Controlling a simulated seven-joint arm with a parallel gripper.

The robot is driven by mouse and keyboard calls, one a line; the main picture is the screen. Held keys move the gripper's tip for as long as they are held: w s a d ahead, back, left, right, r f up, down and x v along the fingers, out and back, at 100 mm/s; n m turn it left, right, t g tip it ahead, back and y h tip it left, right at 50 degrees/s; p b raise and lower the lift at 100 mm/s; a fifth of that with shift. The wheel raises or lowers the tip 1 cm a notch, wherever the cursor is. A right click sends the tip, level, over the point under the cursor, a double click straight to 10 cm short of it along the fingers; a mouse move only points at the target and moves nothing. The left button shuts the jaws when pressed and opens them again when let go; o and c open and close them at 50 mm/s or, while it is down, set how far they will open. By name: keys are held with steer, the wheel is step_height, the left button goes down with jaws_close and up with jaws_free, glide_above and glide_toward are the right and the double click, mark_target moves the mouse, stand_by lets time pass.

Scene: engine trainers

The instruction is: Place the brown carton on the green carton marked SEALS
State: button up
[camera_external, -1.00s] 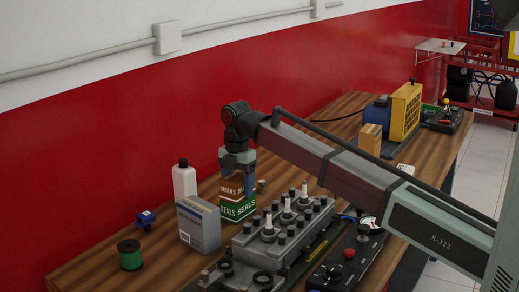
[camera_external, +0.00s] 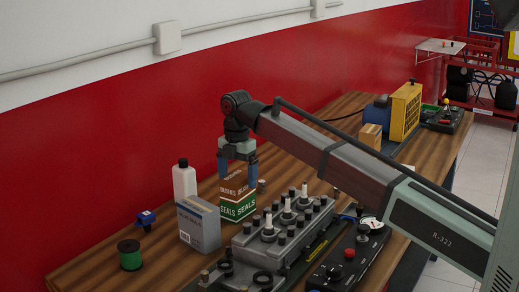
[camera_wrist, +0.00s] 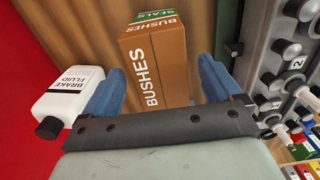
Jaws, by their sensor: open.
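The brown carton (camera_external: 233,184), marked BUSHES, rests on top of the green carton (camera_external: 238,208) marked SEALS. In the wrist view the brown carton (camera_wrist: 155,62) fills the middle, and a strip of the green carton (camera_wrist: 153,16) shows beyond it. My gripper (camera_external: 238,170) is open just above the brown carton. Its blue fingers (camera_wrist: 160,88) stand apart on either side of the carton, with gaps visible.
A white brake fluid bottle (camera_external: 184,182) and a grey-blue box (camera_external: 198,226) stand left of the stack. An engine block (camera_external: 285,228) with upright plugs is close at the right. A green spool (camera_external: 130,255) lies front left. Another brown box (camera_external: 371,137) is farther back.

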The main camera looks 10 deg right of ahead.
mark_target(239, 176)
step_height(239, 176, up, 9)
steer(key=shift+r, duration=0.1)
steer(key=shift+o, duration=0.8)
steer(key=shift+w+d, duration=0.2)
steer(key=shift+d, duration=0.1)
steer(key=w+d+r+m, duration=0.1)
steer(key=w+d+m, duration=0.55)
steer(key=d, duration=0.55)
steer(key=w+d+m, duration=0.6)
steer(key=w+d, duration=0.1)
steer(key=d, duration=0.4)
steer(key=w+d+r+m, duration=0.1)
steer(key=w+d+m, duration=0.55)
steer(key=d, duration=0.55)
step_height(239, 176, down, 10)
steer(key=n, duration=0.1)
steer(key=shift+w, duration=0.45)
steer(key=shift+a, duration=0.1)
